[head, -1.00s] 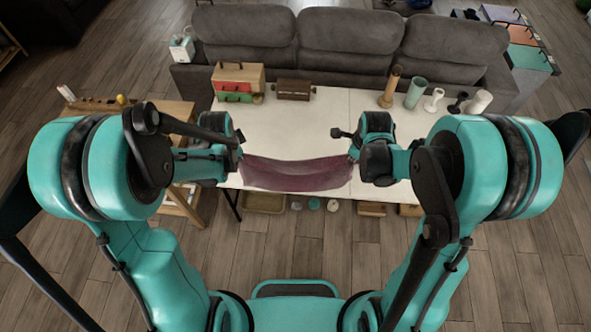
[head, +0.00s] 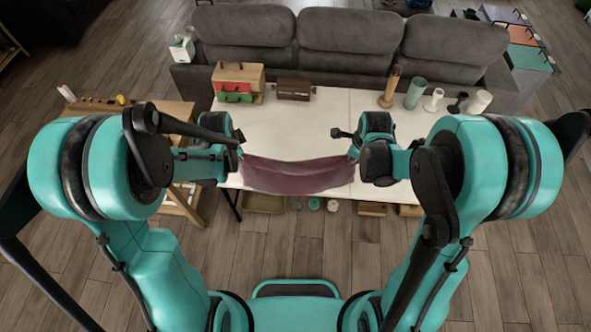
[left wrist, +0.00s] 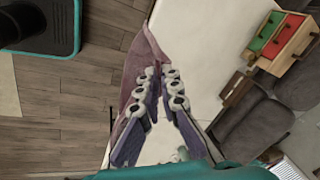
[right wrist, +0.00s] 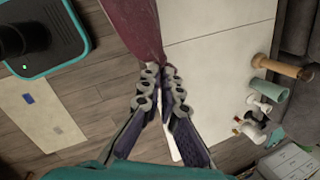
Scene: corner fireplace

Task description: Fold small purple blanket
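The purple blanket (head: 298,178) is stretched between my two grippers along the near edge of the white table, sagging in the middle. My left gripper (head: 241,152) is at its left end and my right gripper (head: 354,153) at its right end. In the left wrist view the blanket (left wrist: 137,65) runs up from the left gripper's fingertips (left wrist: 160,72), which stand close together. In the right wrist view it (right wrist: 137,28) narrows to a corner between the right gripper's fingertips (right wrist: 159,70). Whether its lower edge touches the table is unclear.
The white table (head: 300,125) is bare in the middle. A box with coloured drawers (head: 238,82) and a brown box (head: 293,89) stand at the back left. A wooden vase (head: 390,87) and a green vase (head: 415,93) stand right. A grey sofa (head: 345,75) is behind.

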